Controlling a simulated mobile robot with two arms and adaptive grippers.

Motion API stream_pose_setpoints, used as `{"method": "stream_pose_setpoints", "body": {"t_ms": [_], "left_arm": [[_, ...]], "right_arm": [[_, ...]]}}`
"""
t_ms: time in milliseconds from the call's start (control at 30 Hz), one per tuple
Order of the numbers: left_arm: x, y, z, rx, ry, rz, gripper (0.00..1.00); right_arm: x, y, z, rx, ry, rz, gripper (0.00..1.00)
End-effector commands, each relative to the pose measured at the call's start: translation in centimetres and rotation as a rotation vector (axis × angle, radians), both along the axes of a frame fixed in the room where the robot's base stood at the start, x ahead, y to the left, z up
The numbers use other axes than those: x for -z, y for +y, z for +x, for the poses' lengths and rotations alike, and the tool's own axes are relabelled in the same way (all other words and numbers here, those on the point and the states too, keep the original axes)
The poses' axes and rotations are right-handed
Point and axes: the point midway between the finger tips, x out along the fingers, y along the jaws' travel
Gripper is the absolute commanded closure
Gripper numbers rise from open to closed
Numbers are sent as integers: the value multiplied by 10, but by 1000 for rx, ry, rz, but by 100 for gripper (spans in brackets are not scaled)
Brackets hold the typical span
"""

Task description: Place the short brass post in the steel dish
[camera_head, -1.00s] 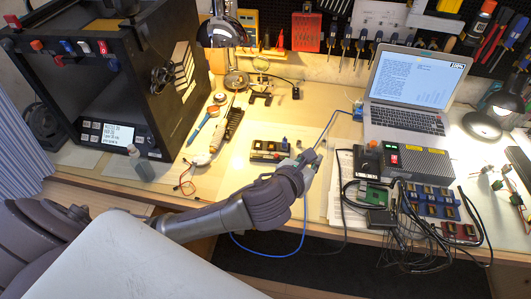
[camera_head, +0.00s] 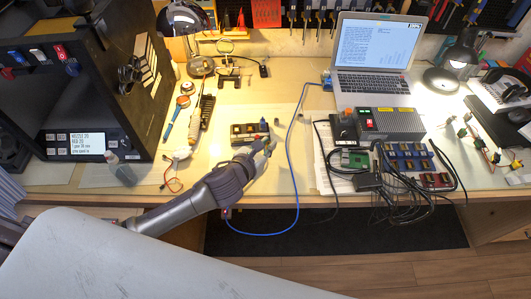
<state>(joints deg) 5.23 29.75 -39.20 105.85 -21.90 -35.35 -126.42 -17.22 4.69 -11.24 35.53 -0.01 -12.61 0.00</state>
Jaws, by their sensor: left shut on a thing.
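My left gripper (camera_head: 265,146) is shut at the right end of a dark slotted block (camera_head: 250,132) on the workbench. What it holds is small and mostly hidden by the fingers, so I cannot make out whether it is the short brass post. Another small upright piece (camera_head: 276,121) stands just right of the block, apart from it. I cannot clearly pick out the steel dish. A small round metallic item (camera_head: 187,88) lies at the back left of the bench; I cannot tell whether it is the dish. My right gripper is not in view.
A black machine (camera_head: 75,143) stands at left. A blue cable (camera_head: 291,150) curves right of my left gripper. A laptop (camera_head: 375,60), a power supply (camera_head: 388,123) and tangled black leads crowd the right. A desk lamp (camera_head: 187,20) stands at the back.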

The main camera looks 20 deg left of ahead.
Motion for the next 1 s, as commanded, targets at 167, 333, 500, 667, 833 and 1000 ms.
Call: {"method": "stream_pose_setpoints", "body": {"t_ms": [167,333,500,667,833,1000], "left_arm": [[22,2,0,-2,5,-2,100],[41,2,0,-1,1,0,100],[41,2,0,0,0,1,100],[43,2,0,0,0,0,100],[44,2,0,0,0,-1,68],[44,2,0,0,0,0,60]], "right_arm": [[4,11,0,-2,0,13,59],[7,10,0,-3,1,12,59],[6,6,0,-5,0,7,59],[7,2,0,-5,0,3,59],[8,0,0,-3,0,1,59],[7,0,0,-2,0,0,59]]}}
